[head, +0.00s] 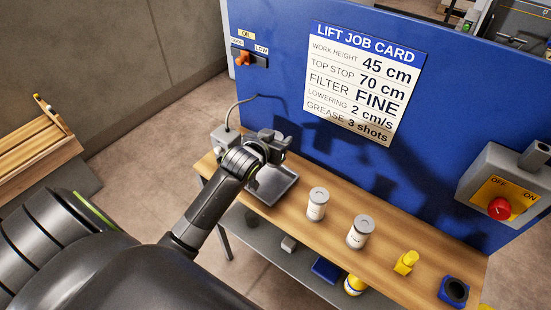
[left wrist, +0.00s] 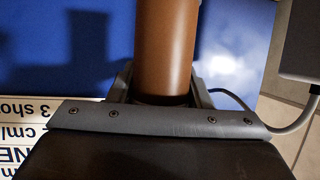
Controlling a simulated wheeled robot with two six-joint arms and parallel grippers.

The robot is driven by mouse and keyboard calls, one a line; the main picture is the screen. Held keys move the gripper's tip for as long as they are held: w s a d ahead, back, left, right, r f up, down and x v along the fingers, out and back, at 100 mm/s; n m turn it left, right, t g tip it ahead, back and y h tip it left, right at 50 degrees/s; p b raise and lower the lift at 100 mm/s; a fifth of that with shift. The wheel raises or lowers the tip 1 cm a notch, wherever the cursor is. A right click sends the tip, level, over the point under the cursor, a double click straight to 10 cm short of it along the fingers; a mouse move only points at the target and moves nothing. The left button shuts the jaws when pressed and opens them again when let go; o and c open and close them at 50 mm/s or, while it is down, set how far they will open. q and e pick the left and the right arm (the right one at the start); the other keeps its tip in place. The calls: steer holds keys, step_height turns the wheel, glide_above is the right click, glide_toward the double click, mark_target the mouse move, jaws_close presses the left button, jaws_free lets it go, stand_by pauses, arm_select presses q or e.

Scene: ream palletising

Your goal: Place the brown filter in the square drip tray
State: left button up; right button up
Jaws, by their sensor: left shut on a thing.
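In the left wrist view the brown filter (left wrist: 166,48) is a plain brown cylinder between the fingers of my left gripper (left wrist: 160,98), which is shut on it. In the head view my left gripper (head: 273,142) is above the back left part of the bench, over the far side of the square drip tray (head: 270,188). The tray is dark grey with a raised rim, and its visible part looks empty. My arm and gripper cover part of it. The brown filter cannot be made out in the head view.
Two pale lidded canisters (head: 317,204) (head: 359,232) stand right of the tray on the wooden bench (head: 385,246). Farther right are a yellow part (head: 406,262) and a blue block with a dark round opening (head: 454,291). A blue panel (head: 280,75) with a job card (head: 364,82) rises behind.

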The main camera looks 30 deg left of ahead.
arm_select(q)
step_height(320, 180, down, 2)
steer(key=shift+s+f, duration=0.15)
steer(key=shift+f, duration=0.05)
steer(key=shift+d+f, duration=0.1)
steer(key=shift+f, duration=2)
steer(key=o, duration=1.2)
steer(key=shift+f, duration=0.15)
steer(key=v, duration=1.2)
